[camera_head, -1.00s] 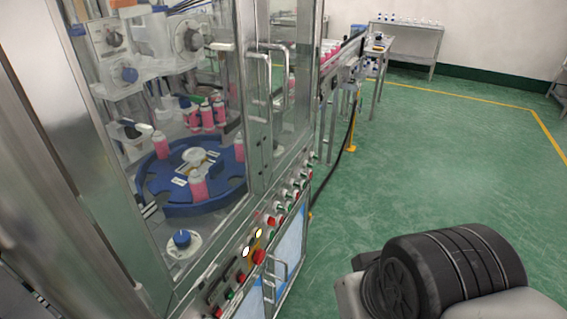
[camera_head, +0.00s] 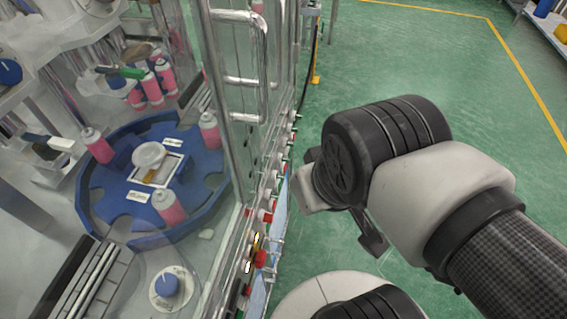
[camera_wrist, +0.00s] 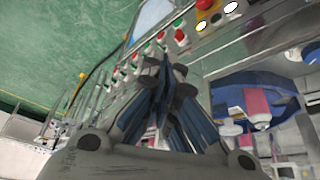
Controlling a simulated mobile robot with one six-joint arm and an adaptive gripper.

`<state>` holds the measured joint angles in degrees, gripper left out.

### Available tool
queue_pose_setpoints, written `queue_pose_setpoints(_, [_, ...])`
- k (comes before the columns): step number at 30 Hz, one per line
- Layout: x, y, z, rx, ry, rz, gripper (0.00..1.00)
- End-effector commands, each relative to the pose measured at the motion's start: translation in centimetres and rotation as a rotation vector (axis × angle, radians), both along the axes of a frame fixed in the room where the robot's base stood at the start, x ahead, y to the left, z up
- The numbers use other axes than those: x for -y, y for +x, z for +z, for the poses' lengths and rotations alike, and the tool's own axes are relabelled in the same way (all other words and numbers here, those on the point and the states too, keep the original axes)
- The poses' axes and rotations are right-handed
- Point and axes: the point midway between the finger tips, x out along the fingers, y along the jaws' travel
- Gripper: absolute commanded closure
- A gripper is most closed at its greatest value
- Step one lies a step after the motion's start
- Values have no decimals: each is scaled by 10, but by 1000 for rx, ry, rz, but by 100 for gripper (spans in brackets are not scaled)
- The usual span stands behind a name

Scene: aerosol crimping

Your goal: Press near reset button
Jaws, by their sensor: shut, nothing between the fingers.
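A row of buttons runs along the steel front panel of the machine. In the head view a red mushroom button (camera_head: 261,258) on a yellow backing sits near the bottom, with small lit buttons (camera_head: 247,267) beside it. Further along are a red button (camera_head: 265,216) and several red and green ones. I cannot tell which is the near reset button. In the wrist view my gripper (camera_wrist: 164,68) is shut and empty, its tips overlapping the button row in the picture. A red and green button pair (camera_wrist: 180,37) shows just right of the tips. The contact gap cannot be judged.
The glass-walled machine encloses a blue turntable (camera_head: 95,205) with pink cans (camera_head: 168,207). Door handles (camera_head: 262,60) stick out above the panel. Open green floor (camera_head: 400,60) lies right of the machine. A shelf (camera_head: 545,28) stands at the far right.

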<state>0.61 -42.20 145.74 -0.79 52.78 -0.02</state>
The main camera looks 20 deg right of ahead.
Motion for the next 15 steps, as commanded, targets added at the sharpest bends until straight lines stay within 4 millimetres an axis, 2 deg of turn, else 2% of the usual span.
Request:
queue_pose_setpoints(5, [33, 42, 1, 24, -87, -29, 100])
queue_pose_setpoints(8, [63, 79, -2, 48, -159, -35, 100])
queue_pose_setpoints(15, [134, 160, -26, 102, -304, 16, 100])
